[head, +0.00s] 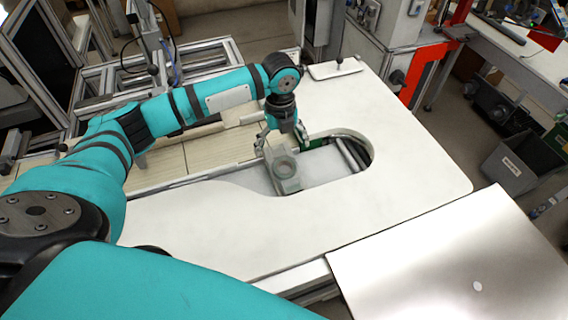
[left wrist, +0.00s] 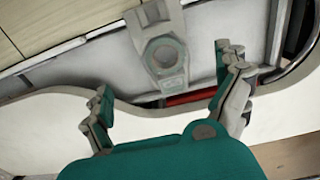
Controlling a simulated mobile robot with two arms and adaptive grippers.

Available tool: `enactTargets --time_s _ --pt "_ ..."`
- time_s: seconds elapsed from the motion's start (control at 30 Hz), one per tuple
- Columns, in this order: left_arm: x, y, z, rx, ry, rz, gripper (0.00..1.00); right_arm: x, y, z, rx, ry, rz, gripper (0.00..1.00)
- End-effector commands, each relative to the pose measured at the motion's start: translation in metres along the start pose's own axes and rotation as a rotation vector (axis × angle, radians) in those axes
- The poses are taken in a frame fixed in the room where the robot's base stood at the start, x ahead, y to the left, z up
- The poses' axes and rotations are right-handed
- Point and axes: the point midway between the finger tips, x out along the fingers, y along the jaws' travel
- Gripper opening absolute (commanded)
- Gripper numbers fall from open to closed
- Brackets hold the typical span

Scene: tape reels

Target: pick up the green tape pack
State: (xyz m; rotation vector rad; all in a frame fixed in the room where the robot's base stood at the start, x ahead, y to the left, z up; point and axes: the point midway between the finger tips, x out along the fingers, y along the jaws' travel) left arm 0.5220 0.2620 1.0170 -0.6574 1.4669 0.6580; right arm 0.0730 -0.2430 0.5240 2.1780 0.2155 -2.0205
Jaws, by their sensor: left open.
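A pale grey-green block with a round ring on top (head: 286,168) sits in the recess of the white table, and looks like the tape pack. It also shows in the left wrist view (left wrist: 164,58), with green inside its ring. My left gripper (head: 282,142) points down above and just behind this block. In the left wrist view the left gripper's fingers (left wrist: 162,74) are spread wide, with nothing between them held. Whether the fingertips are level with the block cannot be told. My right gripper is out of view.
The white table (head: 420,190) has a rounded cut-out with grey rollers (head: 352,153) at its right end. A dark green strip (head: 316,142) shows at its back edge. A shiny metal sheet (head: 450,270) lies at the front right. A grey bin (head: 512,165) stands farther right.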

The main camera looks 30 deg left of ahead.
Motion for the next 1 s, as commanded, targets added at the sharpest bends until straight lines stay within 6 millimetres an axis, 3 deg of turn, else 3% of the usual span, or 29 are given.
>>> enactTargets --time_s 0.2,0.33,0.47,0.7,1.0 --pt "0.035 0.0 -0.001 -0.001 0.002 0.002 1.0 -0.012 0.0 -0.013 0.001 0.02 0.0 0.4" --pt "0.044 0.0 -0.001 -0.001 0.0 0.0 1.0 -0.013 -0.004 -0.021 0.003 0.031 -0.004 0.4" --pt "0.052 -0.002 -0.004 0.0 0.001 0.002 1.0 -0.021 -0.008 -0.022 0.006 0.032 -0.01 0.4" --pt "0.088 -0.005 -0.011 -0.001 0.001 0.002 1.0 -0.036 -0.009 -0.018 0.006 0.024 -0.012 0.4" --pt "0.097 -0.006 -0.01 0.0 -0.001 -0.001 1.0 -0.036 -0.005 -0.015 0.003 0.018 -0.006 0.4"
